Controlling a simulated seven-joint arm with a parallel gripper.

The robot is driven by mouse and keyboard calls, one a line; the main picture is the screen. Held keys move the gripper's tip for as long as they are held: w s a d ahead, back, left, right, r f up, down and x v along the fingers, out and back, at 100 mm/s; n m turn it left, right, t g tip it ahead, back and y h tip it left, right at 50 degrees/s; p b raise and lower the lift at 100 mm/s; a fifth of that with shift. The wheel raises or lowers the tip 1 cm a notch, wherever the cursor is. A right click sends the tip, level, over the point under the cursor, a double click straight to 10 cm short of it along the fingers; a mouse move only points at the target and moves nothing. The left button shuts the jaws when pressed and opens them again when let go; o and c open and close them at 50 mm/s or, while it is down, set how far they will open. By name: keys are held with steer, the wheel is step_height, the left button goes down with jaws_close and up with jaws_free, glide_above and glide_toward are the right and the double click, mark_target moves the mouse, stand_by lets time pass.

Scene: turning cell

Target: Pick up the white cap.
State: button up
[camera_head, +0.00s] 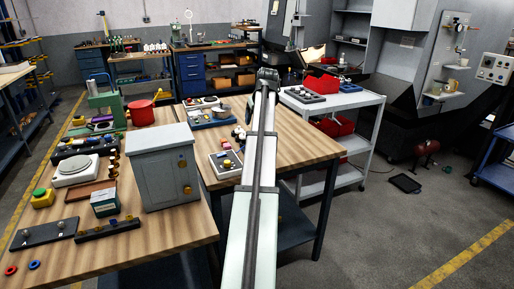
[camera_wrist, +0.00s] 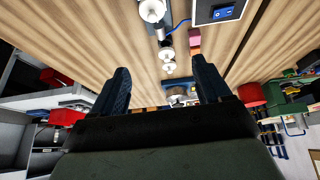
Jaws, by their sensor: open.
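In the wrist view, my gripper (camera_wrist: 160,64) shows two dark, ridged fingers standing wide apart, with nothing held between them. A round white piece (camera_wrist: 152,10) with a metallic body lies at the top of that view, beyond the fingertips. Smaller whitish round pieces (camera_wrist: 167,54) show in line below it, in the gap between the fingers as seen. I cannot tell which of these is the white cap, or their exact distance. In the head view my arm covers the middle of the picture, and my fingers cannot be made out there.
A wooden bench (camera_head: 90,262) holds a grey cabinet (camera_head: 163,165), a red pot (camera_head: 141,112) and a white scale (camera_head: 76,170). A small parts tray (camera_head: 226,174) lies beside my arm. A white cart (camera_head: 345,113) stands to the right. A blue switch box (camera_wrist: 222,12) shows in the wrist view.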

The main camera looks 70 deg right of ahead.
steer(key=shift+y, duration=0.5)
steer(key=shift+w+d+f, duration=0.2)
steer(key=shift+d+f, duration=0.25)
steer(key=shift+f, duration=1.75)
steer(key=shift+w+d+f, duration=0.15)
steer(key=shift+d+f, duration=0.25)
steer(key=shift+f, duration=1.85)
steer(key=shift+w+d+f, duration=0.2)
steer(key=shift+d+f, duration=0.25)
steer(key=shift+f, duration=1.75)
steer(key=shift+c, duration=0.4)
steer(key=c, duration=1)
steer(key=shift+r, duration=0.15)
